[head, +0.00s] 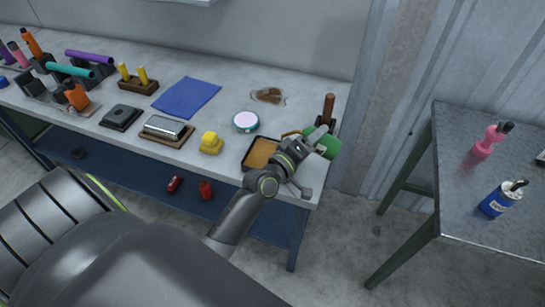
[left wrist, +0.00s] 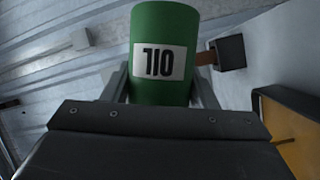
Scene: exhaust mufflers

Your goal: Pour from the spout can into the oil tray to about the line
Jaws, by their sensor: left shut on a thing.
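The spout can (head: 328,145) is green and sits at the right end of the bench, partly hidden by my left gripper (head: 312,143). In the left wrist view the can (left wrist: 165,25) stands between the fingers of my left gripper (left wrist: 160,90), which is shut on it. Its white label reads like "710". I cannot tell its tilt, and no flow shows. The oil tray (head: 261,152) is dark-rimmed with an amber inside, on the bench left of the gripper. The tray also shows at the right of the left wrist view (left wrist: 290,128). Its line cannot be made out. My right gripper is not in view.
A wooden-handled tool (head: 328,108) stands just behind the can. A blue cloth (head: 187,97) is farther left. A second table (head: 490,225) stands right, past a floor gap.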

